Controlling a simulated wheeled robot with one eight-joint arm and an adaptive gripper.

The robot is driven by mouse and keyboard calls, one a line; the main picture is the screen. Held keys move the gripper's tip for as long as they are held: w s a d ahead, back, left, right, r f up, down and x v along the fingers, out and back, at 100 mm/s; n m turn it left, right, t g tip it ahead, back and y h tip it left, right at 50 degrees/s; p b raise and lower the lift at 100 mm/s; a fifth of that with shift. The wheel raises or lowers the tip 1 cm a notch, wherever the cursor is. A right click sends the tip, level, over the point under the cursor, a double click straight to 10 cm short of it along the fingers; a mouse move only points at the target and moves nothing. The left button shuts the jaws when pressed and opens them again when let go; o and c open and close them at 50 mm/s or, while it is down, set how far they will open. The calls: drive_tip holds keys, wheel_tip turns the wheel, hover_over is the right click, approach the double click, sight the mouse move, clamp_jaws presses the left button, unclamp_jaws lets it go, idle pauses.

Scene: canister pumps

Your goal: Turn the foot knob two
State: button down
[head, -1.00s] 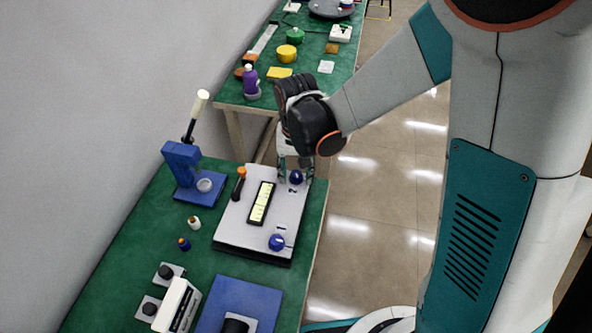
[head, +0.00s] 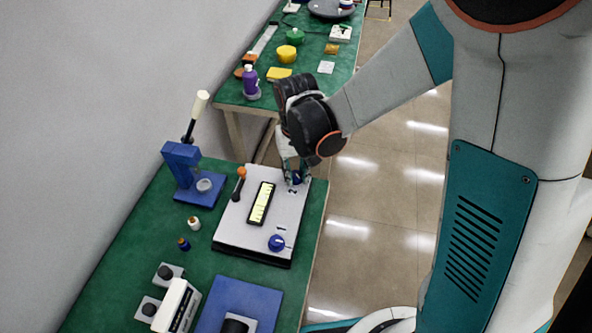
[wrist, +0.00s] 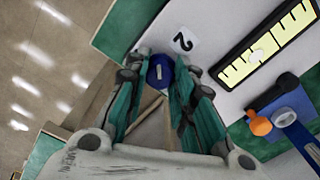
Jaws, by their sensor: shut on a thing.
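The foot knob two is a round blue knob (head: 297,179) at the far right corner of a pale grey plate (head: 238,232) on the green bench. In the wrist view the knob (wrist: 161,71) has a pale mark on its top and sits beside a white label with a "2" (wrist: 183,41). My gripper (head: 296,182) points down at it, with one finger on each side. In the wrist view my gripper (wrist: 161,82) is shut on the knob. The fingers partly hide the knob in the head view.
On the same plate are a yellow-green scale window (head: 261,203), an orange-topped lever (head: 240,178) and another blue knob (head: 277,242) near the front. A blue press-like stand (head: 185,172) is left of it. A second green bench with several items lies behind.

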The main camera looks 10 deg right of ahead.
sight(296, 174)
drive_tip(key=n, duration=0.4)
drive_tip(key=shift+n, duration=0.3)
drive_tip(key=n, duration=0.4)
idle(0.3)
drive_tip(key=c, duration=1.3)
unclamp_jaws()
drive_tip(key=shift+c, duration=0.2)
drive_tip(key=shift+r, duration=0.1)
wheel_tip(296, 174, up, 7)
drive_tip(key=shift+r, duration=0.15)
